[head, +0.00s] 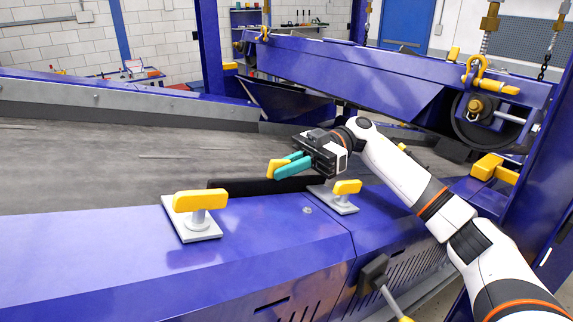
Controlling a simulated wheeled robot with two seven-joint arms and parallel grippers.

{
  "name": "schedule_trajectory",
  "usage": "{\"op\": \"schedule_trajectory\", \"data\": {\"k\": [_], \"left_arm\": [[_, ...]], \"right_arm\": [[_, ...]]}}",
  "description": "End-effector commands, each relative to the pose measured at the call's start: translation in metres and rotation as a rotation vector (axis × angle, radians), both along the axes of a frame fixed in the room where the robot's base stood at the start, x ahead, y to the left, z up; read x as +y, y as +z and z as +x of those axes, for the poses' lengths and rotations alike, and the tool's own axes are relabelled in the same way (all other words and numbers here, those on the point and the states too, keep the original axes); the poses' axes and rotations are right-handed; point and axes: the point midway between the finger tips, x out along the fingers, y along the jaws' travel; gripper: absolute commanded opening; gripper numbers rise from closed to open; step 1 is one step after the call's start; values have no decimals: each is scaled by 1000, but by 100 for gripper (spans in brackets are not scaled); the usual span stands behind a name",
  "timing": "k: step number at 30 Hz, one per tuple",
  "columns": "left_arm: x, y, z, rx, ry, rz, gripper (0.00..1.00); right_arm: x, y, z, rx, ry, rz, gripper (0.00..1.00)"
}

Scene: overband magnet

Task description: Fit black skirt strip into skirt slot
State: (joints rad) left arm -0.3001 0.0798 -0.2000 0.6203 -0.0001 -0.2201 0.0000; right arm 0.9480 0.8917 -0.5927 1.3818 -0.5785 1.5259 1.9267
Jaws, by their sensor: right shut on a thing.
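The black skirt strip (238,188) stands on edge along the belt side of the blue housing, between two yellow-handled clamps, the near left one (199,205) and the right one (344,193). My right gripper (282,168), with teal fingers, is shut on a yellow grip (276,169) just above the middle of the strip. The grip seems to belong to the strip, but the join is hidden by the fingers. The skirt slot is not visible behind the strip and clamps; I cannot tell how deep the strip sits. My left gripper is not in view.
The grey belt (110,160) runs behind the strip. The blue overband magnet frame (350,75) hangs above at the back right on chains, with a pulley (477,115). A blue post (212,50) stands behind. The blue housing top (110,240) is clear at left.

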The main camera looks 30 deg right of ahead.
Motion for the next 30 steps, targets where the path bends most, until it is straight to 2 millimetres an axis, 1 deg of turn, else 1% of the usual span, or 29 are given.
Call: {"op": "schedule_trajectory", "data": {"k": [13, 14, 18, 26, 30], "left_arm": [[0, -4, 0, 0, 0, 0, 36], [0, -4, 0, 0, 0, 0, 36], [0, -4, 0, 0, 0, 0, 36], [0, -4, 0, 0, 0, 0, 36], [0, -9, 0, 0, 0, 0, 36]], "right_arm": [[4, -10, -1, -1, 0, 2, 0], [4, -10, -1, -2, 0, 2, 12], [4, -10, -1, -1, 0, 1, 35], [4, -11, -1, 1, 0, -1, 36], [4, -3, 0, -4, 0, 0, 36]]}}
